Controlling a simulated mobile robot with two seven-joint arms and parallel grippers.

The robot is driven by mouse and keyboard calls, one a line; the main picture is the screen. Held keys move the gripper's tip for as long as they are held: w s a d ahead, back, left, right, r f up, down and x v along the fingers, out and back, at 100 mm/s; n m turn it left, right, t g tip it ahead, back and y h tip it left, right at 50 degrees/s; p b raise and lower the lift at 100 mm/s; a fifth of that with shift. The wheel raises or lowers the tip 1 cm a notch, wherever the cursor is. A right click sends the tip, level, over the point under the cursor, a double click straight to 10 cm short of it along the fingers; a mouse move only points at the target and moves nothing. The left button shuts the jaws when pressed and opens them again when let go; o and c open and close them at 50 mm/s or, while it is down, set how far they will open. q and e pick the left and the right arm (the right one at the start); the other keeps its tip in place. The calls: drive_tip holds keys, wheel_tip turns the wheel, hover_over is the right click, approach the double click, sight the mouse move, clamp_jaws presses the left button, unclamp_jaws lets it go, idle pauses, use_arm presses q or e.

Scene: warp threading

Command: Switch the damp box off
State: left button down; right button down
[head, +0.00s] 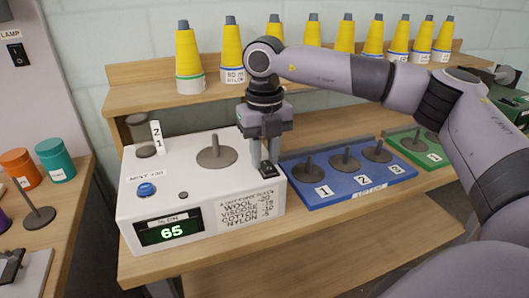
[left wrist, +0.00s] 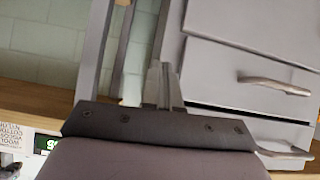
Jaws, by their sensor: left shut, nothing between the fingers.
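The damp box (head: 130,205) is a white unit on the wooden bench, with a blue button (head: 147,190) and a lit green display (head: 168,232) reading 65. A small black switch (head: 268,171) is at the right end of its top. My right gripper (head: 266,163) points down right over this switch, its fingertips at or just above it; I cannot tell if they touch. The gap between its fingers is unclear. My left gripper (left wrist: 162,72) is shut and empty in the left wrist view, away from the box. The display also shows in that view (left wrist: 47,143).
A grey disc with a peg (head: 217,153) stands on the box top. A blue tray (head: 330,196) with numbered pegs lies to the right, a green tray (head: 420,146) beyond. Yellow cones (head: 188,55) line the shelf behind. Grey drawers (left wrist: 255,75) are near my left gripper.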

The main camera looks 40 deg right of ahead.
sight(270, 169)
drive_tip(key=shift+s+a+f+t+h+b, duration=0.1)
drive_tip(key=shift+s+t+h+b, duration=0.1)
drive_tip(key=shift+t+b, duration=0.75)
drive_tip(key=shift+s+f+t+h+b, duration=0.15)
drive_tip(key=shift+t+b, duration=0.2)
drive_tip(key=shift+b, duration=1.1)
drive_tip(key=shift+s+r+t+b, duration=0.1)
drive_tip(key=shift+r+t+b, duration=0.25)
drive_tip(key=shift+b, duration=0.25)
drive_tip(key=c, duration=0.9)
unclamp_jaws()
drive_tip(key=p+v, duration=0.1)
drive_tip(key=v, duration=0.6)
drive_tip(key=shift+r, duration=0.15)
